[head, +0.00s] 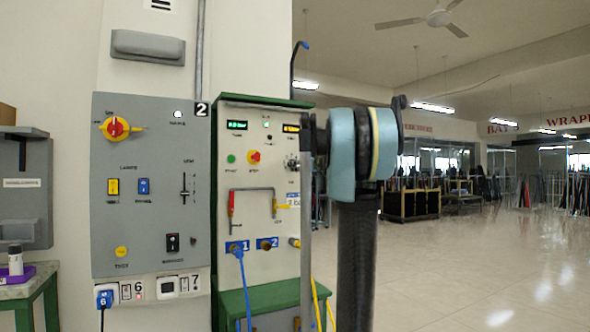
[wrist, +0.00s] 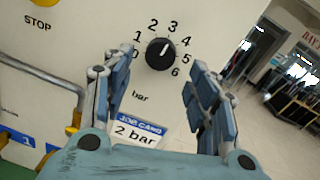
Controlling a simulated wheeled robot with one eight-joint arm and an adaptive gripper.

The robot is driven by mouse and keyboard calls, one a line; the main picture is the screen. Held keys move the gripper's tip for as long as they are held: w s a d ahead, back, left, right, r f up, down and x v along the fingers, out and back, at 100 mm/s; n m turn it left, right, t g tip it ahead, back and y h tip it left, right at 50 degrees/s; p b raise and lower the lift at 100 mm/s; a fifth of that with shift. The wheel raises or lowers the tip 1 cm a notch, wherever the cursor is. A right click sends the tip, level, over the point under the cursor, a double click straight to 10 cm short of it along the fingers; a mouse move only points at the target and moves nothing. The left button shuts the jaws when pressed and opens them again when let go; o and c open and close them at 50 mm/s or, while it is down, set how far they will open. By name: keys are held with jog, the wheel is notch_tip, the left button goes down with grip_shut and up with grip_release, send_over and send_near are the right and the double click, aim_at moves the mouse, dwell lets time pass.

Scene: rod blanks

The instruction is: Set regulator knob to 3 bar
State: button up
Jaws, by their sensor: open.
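The regulator knob (wrist: 160,54) is a round black dial on the pale panel in the wrist view, ringed by the numbers 0 to 6 with "bar" below. Its white mark points up and right, roughly toward 3; the exact setting is hard to tell. In the head view the knob (head: 292,166) is small, at the panel's right edge. My gripper (wrist: 160,72) is open, its two blue-grey padded fingers apart on either side of the knob's lower part, with nothing between them. Contact with the panel cannot be told. A job card (wrist: 139,131) below the knob reads "2 bar".
A bent grey pipe handle (wrist: 50,78) is left of the fingers. The green-framed cabinet (head: 262,100) carries buttons, displays and ports with a blue hose (head: 243,280). A grey switch panel (head: 148,215) is left of it. Open floor (head: 480,265) lies to the right.

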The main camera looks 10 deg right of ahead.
jog(key=shift+x, duration=2.25)
jog(key=shift+c, duration=0.3)
jog(key=c, duration=1)
